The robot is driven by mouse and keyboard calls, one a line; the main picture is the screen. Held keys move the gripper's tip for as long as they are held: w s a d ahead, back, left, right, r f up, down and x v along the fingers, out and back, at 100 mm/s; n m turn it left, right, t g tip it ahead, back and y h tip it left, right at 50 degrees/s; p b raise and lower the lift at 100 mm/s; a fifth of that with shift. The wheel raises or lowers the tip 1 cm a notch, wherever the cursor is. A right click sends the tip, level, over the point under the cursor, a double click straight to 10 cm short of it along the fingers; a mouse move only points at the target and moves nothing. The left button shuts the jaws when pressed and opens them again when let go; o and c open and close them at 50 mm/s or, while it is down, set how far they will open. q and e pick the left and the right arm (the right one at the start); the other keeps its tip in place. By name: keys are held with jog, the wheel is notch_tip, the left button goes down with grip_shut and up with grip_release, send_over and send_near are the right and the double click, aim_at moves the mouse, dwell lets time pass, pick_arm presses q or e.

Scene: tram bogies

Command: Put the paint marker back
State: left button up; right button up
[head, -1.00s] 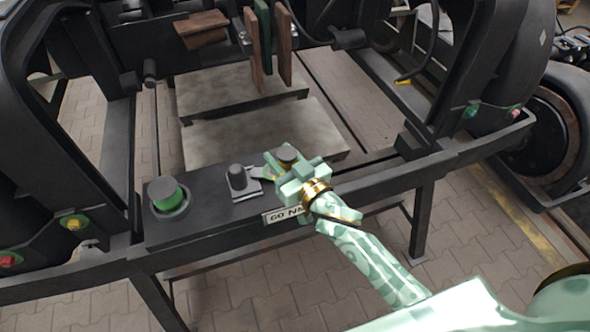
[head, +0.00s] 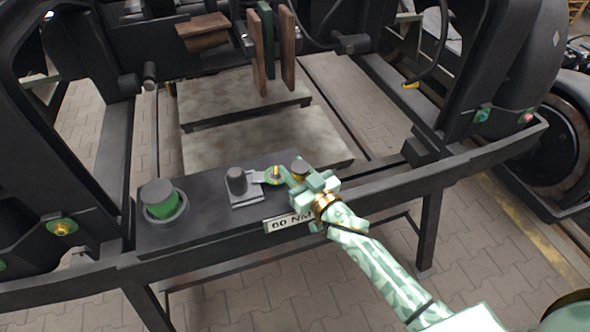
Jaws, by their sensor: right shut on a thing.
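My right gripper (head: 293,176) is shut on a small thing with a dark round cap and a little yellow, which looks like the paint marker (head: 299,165). Its lower part is hidden by the jaws. It is over the right part of the dark bench plate. Just left of the jaws is a pale green ring with a yellow centre (head: 275,174), at the end of a flat grey strip; I cannot tell whether the jaws touch it. The strip reaches to a grey post on a small plate (head: 237,182). My left gripper is not in view.
A green cylinder with a grey top (head: 160,198) stands in a round holder at the left of the dark plate (head: 205,205). A "60 NM" label (head: 287,222) is on the front edge. Black bogie frames rise on both sides. Pale slabs (head: 265,140) lie behind.

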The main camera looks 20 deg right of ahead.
jog(key=o, duration=1)
jog(key=shift+f, duration=0.1)
jog(key=shift+o, duration=0.2)
jog(key=shift+s+r, duration=0.2)
jog(key=p+v, duration=0.2)
jog(key=v, duration=1)
jog(key=s+d+f+g+h, duration=0.2)
jog(key=s+f+g, duration=0.25)
jog(key=f, duration=0.85)
jog(key=s+d+f+g+h, duration=0.1)
jog(key=s+f+g, duration=0.35)
jog(key=f, duration=0.75)
jog(key=s+d+f+g, duration=0.1)
jog(key=s+f, duration=0.4)
jog(key=s, duration=0.5)
jog(key=s+d+f+g+h, duration=0.1)
jog(key=s+f+g, duration=0.3)
jog(key=s, duration=0.7)
jog(key=s+d+f+g+h, duration=0.1)
jog(key=s+f+g, duration=0.1)
jog(key=s+f, duration=0.4)
jog(key=s, duration=0.5)
jog(key=shift+d+f+g, duration=0.15)
jog(key=shift+f+g, duration=0.1)
jog(key=shift+g, duration=0.05)
